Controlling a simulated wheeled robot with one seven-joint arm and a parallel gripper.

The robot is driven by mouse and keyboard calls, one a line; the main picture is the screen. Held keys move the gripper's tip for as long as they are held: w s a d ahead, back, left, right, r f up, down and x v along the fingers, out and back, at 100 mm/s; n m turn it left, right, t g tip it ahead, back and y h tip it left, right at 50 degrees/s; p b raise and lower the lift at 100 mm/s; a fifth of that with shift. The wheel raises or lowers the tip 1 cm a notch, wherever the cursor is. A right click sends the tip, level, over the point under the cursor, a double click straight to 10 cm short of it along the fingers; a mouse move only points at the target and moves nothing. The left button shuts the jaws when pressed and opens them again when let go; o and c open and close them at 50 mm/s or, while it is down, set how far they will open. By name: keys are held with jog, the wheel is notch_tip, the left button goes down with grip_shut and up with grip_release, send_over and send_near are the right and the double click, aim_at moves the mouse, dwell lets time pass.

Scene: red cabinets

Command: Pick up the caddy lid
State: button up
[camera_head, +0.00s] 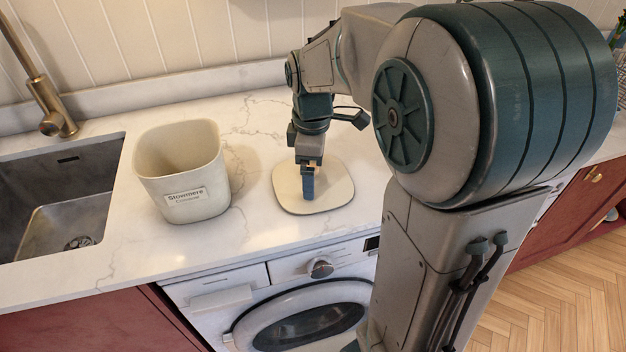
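The caddy lid (332,192) is a flat cream plate with rounded corners, lying on the white marble worktop. My gripper (308,195) points straight down over the left-middle part of the lid. Its fingertips are at or just above the lid's top; I cannot tell whether they touch it. From this side the fingers look like one narrow blue block, so their opening does not show, and any handle on the lid is hidden. The open, empty-looking cream caddy (160,190), with a label on its front, stands upright to the left of the lid.
A sink (60,200) with a brass tap (52,115) is at the left. A washing machine (300,295) sits under the worktop's front edge. The panelled wall is behind. Worktop behind the caddy is clear. My arm hides much of the right side.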

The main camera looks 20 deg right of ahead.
jog(key=shift+f, duration=0.15)
jog(key=shift+c, duration=0.4)
jog(key=shift+s, duration=0.1)
grip_shut()
